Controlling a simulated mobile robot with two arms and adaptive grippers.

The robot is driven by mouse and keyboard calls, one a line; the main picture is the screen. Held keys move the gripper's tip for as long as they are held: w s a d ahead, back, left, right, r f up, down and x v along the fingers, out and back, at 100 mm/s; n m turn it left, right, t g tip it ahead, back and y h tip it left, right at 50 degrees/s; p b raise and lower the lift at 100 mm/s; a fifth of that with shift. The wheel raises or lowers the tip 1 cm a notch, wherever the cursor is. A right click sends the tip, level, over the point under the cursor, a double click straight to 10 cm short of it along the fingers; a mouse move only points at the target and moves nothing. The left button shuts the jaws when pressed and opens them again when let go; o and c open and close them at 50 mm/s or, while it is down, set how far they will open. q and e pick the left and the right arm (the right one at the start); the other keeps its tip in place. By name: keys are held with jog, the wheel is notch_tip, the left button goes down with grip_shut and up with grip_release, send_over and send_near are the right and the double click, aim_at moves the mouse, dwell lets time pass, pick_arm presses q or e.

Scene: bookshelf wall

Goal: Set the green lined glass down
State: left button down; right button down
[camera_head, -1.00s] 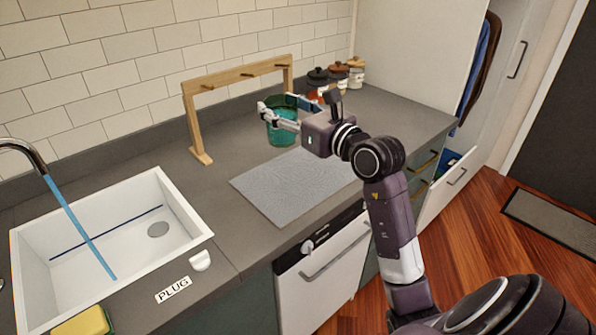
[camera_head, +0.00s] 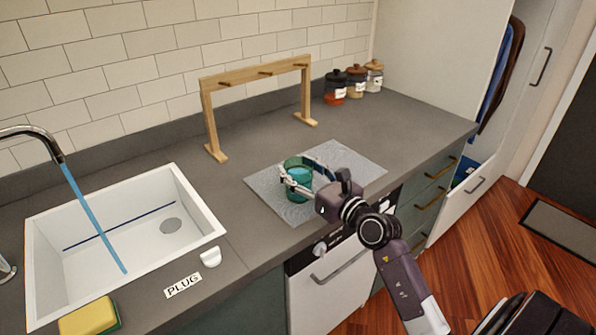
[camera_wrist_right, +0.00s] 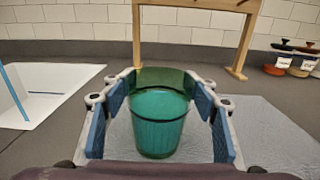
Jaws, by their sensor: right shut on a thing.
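The green lined glass (camera_head: 297,183) is a translucent green tumbler with a dark line around it. It is upright over the grey mat (camera_head: 352,160) on the counter; whether its base touches the mat is hard to tell. My right gripper (camera_head: 301,181) is shut on the glass, with fingers on both sides. In the right wrist view the glass (camera_wrist_right: 159,115) stands between the blue-padded fingers (camera_wrist_right: 160,112), with the mat (camera_wrist_right: 262,140) around it. My left gripper does not show.
A white sink (camera_head: 200,222) with running water is at left, with a plug (camera_head: 210,257) and sponge (camera_head: 90,318) at its front edge. A wooden peg rack (camera_head: 207,115) stands behind the mat. Several lidded jars (camera_head: 355,84) stand at the back right. The mat's right part is clear.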

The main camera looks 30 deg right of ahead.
dwell(0.3)
jog(key=c, duration=1.2)
grip_release()
jog(key=shift+f, duration=0.15)
jog(key=shift+c, duration=0.2)
jog(key=o, duration=0.5)
jog(key=shift+c, duration=0.2)
jog(key=shift+r, duration=0.3)
jog(key=s, duration=0.3)
jog(key=s+b, duration=0.1)
jog(key=s, duration=0.3)
jog(key=s+b, duration=0.1)
jog(key=s, duration=0.2)
jog(key=shift+s+d+f, duration=0.3)
jog(key=shift+d, duration=0.05)
jog(key=shift+s+r+b, duration=0.15)
jog(key=shift+s+b, duration=0.2)
jog(key=shift+s, duration=0.4)
jog(key=shift+d, duration=0.1)
